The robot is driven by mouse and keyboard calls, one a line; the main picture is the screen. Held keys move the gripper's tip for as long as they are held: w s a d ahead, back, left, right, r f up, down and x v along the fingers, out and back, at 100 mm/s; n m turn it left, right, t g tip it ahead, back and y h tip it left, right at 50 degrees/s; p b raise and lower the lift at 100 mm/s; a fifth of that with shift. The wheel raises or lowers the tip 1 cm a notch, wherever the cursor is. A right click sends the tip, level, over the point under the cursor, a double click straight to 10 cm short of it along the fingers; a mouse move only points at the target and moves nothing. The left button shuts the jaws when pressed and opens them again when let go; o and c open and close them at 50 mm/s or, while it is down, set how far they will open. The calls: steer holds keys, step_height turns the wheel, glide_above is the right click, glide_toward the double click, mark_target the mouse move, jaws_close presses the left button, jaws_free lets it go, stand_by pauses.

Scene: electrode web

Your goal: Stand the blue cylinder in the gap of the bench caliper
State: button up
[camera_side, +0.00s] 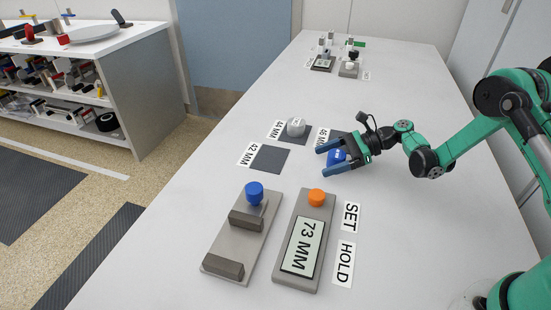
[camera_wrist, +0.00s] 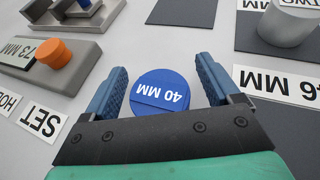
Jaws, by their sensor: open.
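The blue cylinder (camera_wrist: 160,88) has "40 MM" on its top face and sits between the fingers of my gripper (camera_wrist: 160,72) in the wrist view. The fingers are open, one on each side, with a visible space at the left one. In the side view the blue cylinder (camera_side: 337,156) is partly hidden by my gripper (camera_side: 325,158). The bench caliper (camera_side: 235,243) lies at the front, with two grey jaws apart, an empty gap between them, and a blue knob (camera_side: 254,192) at its far end.
A readout box (camera_side: 303,245) showing 73 MM, with an orange button (camera_side: 316,198), stands right of the caliper, near SET and HOLD labels. A grey cylinder (camera_side: 296,127) stands on a dark pad. The 42 MM pad (camera_side: 269,160) is empty. Small devices stand far back.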

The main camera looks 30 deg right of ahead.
steer(key=v, duration=1.1)
steer(key=shift+d+r, duration=0.25)
steer(key=shift+d, duration=0.05)
steer(key=shift+r, duration=0.35)
steer(key=s+a+r+n+h, duration=0.4)
steer(key=s+a+n+h, duration=0.1)
steer(key=n, duration=0.5)
steer(key=s+a+r+n+t+h, duration=0.1)
steer(key=s+a+r+n+h, duration=0.3)
steer(key=n+h, duration=0.3)
steer(key=s+a+n, duration=0.1)
steer(key=n, duration=0.3)
steer(key=shift+r+n, duration=0.3)
steer(key=shift+r, duration=0.1)
steer(key=shift+o, duration=0.5)
steer(key=shift+s+n+t+h, duration=0.25)
steer(key=shift+n+t+h, duration=0.05)
steer(key=shift+n+t, duration=0.1)
